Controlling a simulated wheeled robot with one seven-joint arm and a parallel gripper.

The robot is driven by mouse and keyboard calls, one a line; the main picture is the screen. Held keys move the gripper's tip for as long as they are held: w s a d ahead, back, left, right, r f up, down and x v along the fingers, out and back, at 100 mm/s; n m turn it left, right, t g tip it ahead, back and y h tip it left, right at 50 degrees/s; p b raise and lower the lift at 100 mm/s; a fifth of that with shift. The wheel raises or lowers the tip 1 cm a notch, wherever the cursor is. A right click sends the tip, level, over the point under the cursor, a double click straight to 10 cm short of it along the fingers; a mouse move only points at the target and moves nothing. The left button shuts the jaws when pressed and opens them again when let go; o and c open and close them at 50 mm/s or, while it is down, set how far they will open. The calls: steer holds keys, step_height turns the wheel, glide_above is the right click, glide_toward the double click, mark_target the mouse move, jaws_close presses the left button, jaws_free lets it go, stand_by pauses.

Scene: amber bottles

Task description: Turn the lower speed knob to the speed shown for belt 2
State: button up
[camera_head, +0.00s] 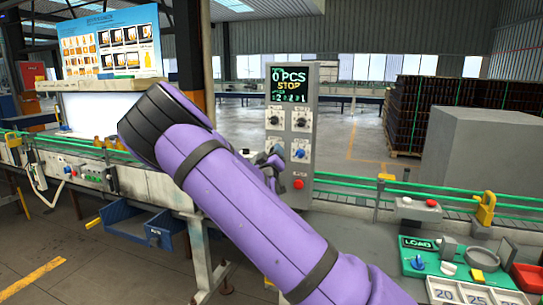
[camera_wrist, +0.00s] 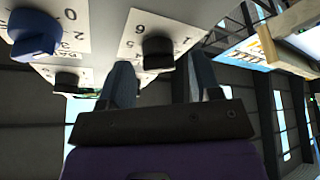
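The control panel (camera_head: 290,130) stands upright in the head view, with a display (camera_head: 290,84) reading "0 PCS" and "STOP" above small, hard-to-read characters. Two black knobs, (camera_head: 274,121) and (camera_head: 301,122), form the upper row. The lower row has a blue knob (camera_head: 300,154) on the right and a black knob on the left, largely hidden by my gripper (camera_head: 270,165). In the wrist view, that lower black knob (camera_wrist: 158,52) sits on a white numbered dial. My gripper's fingers (camera_wrist: 160,78) are open, one each side of it, with gaps visible.
In the wrist view, the blue knob (camera_wrist: 33,30) is left of my fingers and another black knob (camera_wrist: 66,80) lies beyond. A red button (camera_head: 298,184) is low on the panel. A picture board (camera_head: 110,45) stands upper left. A green control board (camera_head: 425,262) is lower right.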

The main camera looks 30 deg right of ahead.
steer(key=c, duration=0.9)
steer(key=shift+m, duration=0.5)
steer(key=m+g+h, duration=0.1)
steer(key=m, duration=0.3)
steer(key=m+g+h, duration=0.2)
steer(key=m, duration=0.2)
steer(key=m+g+h, duration=0.2)
steer(key=m, duration=0.3)
steer(key=shift+w, duration=0.1)
steer(key=shift+a+m, duration=0.1)
steer(key=shift+m, duration=0.2)
steer(key=o, duration=0.9)
steer(key=shift+o, duration=0.2)
